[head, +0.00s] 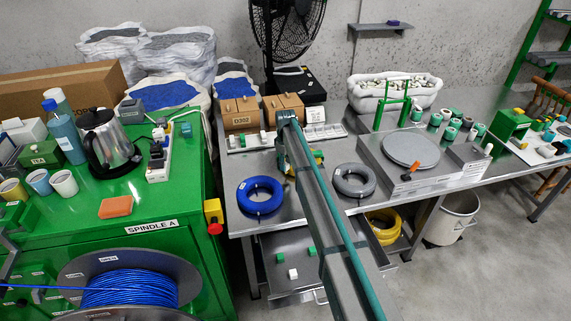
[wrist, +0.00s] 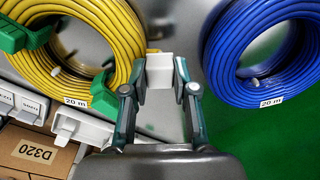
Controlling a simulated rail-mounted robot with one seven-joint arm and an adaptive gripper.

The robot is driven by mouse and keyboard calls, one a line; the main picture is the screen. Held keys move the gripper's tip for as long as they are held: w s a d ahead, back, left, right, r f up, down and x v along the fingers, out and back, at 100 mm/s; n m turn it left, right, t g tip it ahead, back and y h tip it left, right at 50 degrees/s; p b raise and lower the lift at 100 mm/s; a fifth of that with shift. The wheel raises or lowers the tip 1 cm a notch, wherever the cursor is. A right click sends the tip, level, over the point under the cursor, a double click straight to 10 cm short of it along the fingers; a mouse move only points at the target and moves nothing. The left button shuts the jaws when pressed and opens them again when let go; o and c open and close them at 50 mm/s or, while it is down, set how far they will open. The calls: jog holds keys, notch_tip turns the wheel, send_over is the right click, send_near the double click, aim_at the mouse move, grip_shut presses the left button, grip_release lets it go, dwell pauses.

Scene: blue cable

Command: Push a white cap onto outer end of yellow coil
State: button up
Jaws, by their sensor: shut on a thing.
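My gripper (wrist: 160,84) is shut on a small white cap (wrist: 159,70), held between its fingertips in the wrist view. The yellow coil (wrist: 88,80), tagged "20 m", lies just left of the cap there. Green blocks (wrist: 103,92) sit against the coil's lower right and upper left. A small bit of yellow shows at the cap's upper left edge; I cannot tell whether it is the coil's outer end or whether it touches the cap. In the head view my arm hides the gripper, the cap and most of this coil.
A blue coil (wrist: 265,55) lies right of the gripper; it also shows in the head view (head: 260,195). A grey coil (head: 354,180) lies on the other side of my arm. A drawer (head: 275,285) is open below.

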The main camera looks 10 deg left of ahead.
jog(key=shift+f, duration=0.9)
dwell(1.9)
jog(key=shift+s+f, duration=0.15)
jog(key=shift+f, duration=0.1)
dwell(1.0)
jog(key=o, duration=0.5)
jog(key=shift+c, duration=0.2)
jog(key=o, duration=0.7)
jog(key=shift+r, duration=0.1)
jog(key=shift+r+p, duration=1.35)
jog(key=shift+r, duration=2.15)
